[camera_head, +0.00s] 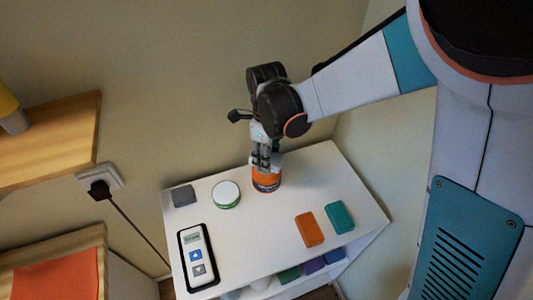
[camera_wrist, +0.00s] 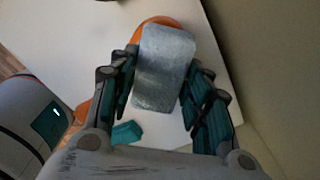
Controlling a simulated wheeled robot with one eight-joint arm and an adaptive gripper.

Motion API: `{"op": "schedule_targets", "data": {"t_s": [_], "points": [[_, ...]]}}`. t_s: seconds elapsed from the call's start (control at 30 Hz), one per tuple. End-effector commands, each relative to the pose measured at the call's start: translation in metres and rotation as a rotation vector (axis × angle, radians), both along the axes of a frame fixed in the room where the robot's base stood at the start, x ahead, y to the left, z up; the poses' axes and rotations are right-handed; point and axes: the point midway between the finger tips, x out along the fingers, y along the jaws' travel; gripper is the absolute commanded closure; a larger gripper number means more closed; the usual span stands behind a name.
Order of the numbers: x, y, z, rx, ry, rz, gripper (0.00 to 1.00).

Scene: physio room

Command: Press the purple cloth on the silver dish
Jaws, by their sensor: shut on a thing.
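My gripper (camera_head: 264,160) points down over the white table's top. In the wrist view my gripper (camera_wrist: 160,85) is shut on a grey, rounded block (camera_wrist: 165,68) with a mottled face. An orange round tub (camera_head: 266,181) with a dark band stands on the tabletop right under the gripper. Its orange edge (camera_wrist: 160,21) shows behind the grey block; I cannot tell whether they touch. A purple item (camera_head: 312,266), perhaps the cloth, lies on the lower shelf, partly hidden by the tabletop. I see no clear silver dish.
The white tabletop (camera_head: 260,228) also bears a dark grey block (camera_head: 184,196), a white-lidded green tub (camera_head: 226,194), a handheld device on a black tray (camera_head: 196,256), an orange block (camera_head: 309,230) and a teal block (camera_head: 339,217). The wall is close behind.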

Motion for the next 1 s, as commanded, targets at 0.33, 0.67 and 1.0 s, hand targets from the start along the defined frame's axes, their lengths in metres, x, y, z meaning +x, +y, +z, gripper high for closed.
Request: {"op": "schedule_targets", "data": {"t_s": [0.33, 0.67, 1.0], "points": [[0.000, 0.000, 0.020, 0.000, 0.000, 0.000, 0.75], [0.000, 0.000, 0.044, 0.000, 0.000, 0.000, 0.75], [0.000, 0.000, 0.068, 0.000, 0.000, 0.000, 0.75]]}}
